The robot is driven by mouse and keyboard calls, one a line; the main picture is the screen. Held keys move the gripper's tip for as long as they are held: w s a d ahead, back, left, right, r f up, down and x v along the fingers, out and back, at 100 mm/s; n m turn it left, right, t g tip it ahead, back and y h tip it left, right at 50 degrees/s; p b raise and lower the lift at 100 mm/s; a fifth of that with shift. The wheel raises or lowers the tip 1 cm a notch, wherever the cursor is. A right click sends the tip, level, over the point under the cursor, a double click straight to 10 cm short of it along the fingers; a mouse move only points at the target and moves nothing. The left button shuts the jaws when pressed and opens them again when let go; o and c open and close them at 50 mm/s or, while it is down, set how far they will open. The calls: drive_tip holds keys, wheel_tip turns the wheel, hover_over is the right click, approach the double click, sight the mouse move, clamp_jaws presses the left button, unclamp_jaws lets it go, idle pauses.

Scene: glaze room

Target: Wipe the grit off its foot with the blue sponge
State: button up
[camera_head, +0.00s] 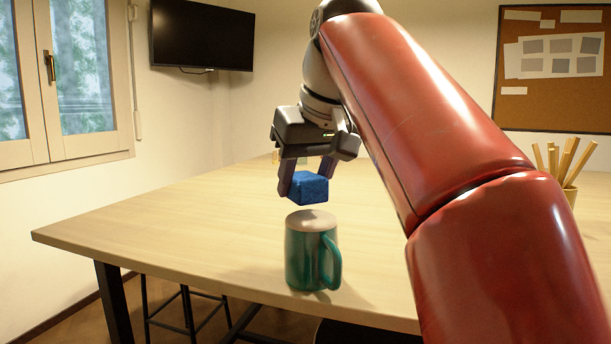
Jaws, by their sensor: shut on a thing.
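My gripper (308,181) is shut on the blue sponge (309,188). It holds the sponge in the air just above a teal mug (302,258), with a small gap between them. The mug stands upside down on the table near its front edge, its handle to the right. Its foot (312,221) faces up and looks pale, greyish-brown. Single grains of grit are too small to tell.
The wooden table (150,230) is mostly clear to the left of the mug. A pot (570,195) of wooden sticks stands at the right. Small items behind my gripper are partly hidden. My red arm covers much of the table's right side.

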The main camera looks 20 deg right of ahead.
sight(316, 202)
drive_tip(key=shift+f+b, duration=0.8)
drive_tip(key=shift+f, duration=0.25)
drive_tip(key=shift+s, duration=0.1)
idle(0.3)
drive_tip(key=shift+s+d+r, duration=0.1)
drive_tip(key=shift+s+d, duration=0.1)
drive_tip(key=shift+s, duration=0.65)
drive_tip(key=shift+s+d, duration=0.15)
drive_tip(key=shift+s, duration=0.7)
drive_tip(key=shift+w+a+p, duration=0.15)
drive_tip(key=shift+w+p, duration=0.2)
drive_tip(key=shift+w, duration=0.35)
drive_tip(key=shift+w+a+p, duration=0.1)
drive_tip(key=shift+w+p, duration=0.25)
drive_tip(key=shift+w, duration=0.3)
drive_tip(key=shift+w+a, duration=0.1)
drive_tip(key=shift+w, duration=0.35)
drive_tip(key=shift+w+r, duration=0.1)
drive_tip(key=shift+r, duration=2.8)
